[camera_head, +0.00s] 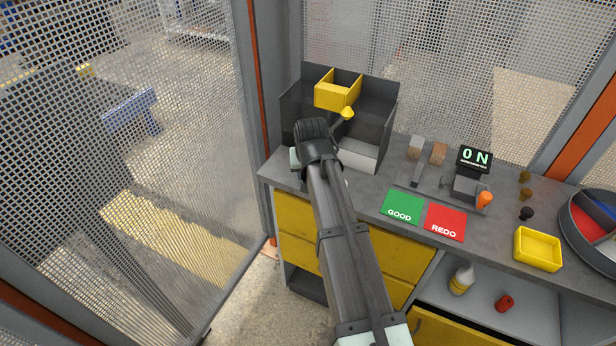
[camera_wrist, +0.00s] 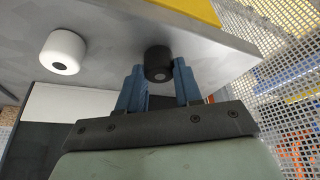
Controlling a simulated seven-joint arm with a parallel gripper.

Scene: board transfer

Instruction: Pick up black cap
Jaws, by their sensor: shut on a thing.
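The black cap (camera_wrist: 158,58) is a short dark cylinder with a grey dot on its end, in the wrist view. It sits between the two blue fingers of my gripper (camera_wrist: 159,76), which are shut on it. It is at the grey counter, close to the edge; I cannot tell whether it touches the surface. In the head view my own arm hides the fingers and this cap.
A white cap (camera_wrist: 63,52) stands left of the fingers in the wrist view. A dark open-fronted box (camera_head: 380,105) with a yellow bin (camera_head: 336,93) is close behind my arm. Green GOOD (camera_head: 402,207) and red REDO (camera_head: 445,222) pads lie to the right. Mesh fencing (camera_head: 150,120) stands left.

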